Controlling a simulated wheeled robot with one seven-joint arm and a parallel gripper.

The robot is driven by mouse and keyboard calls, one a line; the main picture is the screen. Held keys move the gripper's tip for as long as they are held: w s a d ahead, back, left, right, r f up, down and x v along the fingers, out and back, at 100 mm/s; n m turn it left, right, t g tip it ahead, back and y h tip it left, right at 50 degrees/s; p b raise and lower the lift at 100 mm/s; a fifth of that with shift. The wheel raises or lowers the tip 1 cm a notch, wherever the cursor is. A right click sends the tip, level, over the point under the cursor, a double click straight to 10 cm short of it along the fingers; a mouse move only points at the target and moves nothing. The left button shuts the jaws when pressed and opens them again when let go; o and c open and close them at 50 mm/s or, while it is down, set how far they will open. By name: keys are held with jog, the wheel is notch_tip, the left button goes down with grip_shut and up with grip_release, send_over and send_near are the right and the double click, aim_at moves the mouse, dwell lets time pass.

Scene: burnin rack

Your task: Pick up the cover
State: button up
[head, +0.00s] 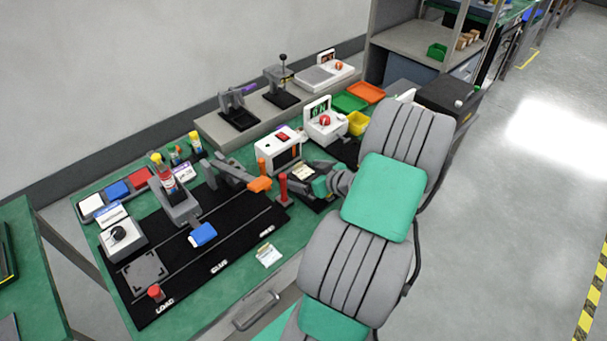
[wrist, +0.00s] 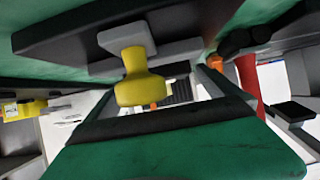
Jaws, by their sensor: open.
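A yellow knob (wrist: 140,78) on a grey plate (wrist: 125,38) with a dark bar behind it fills the upper middle of the wrist view. It may be the cover's handle, but I cannot tell for sure. My gripper (wrist: 155,95) is open, its grey fingers to the left and right of the knob; I cannot tell if they touch it. In the head view my gripper (head: 312,180) is low over the right part of the green bench, beside a red post (head: 283,188). My arm hides much of that area, and I cannot make out the knob there.
A white box (head: 278,147) stands just behind my gripper. An orange-tipped arm fixture (head: 259,184) is to its left. A black mat (head: 205,262) with a blue block (head: 203,234) covers the bench's left part. The red post also shows in the wrist view (wrist: 249,85).

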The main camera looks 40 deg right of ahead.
jog(key=shift+c, duration=0.6)
jog(key=c, duration=1.3)
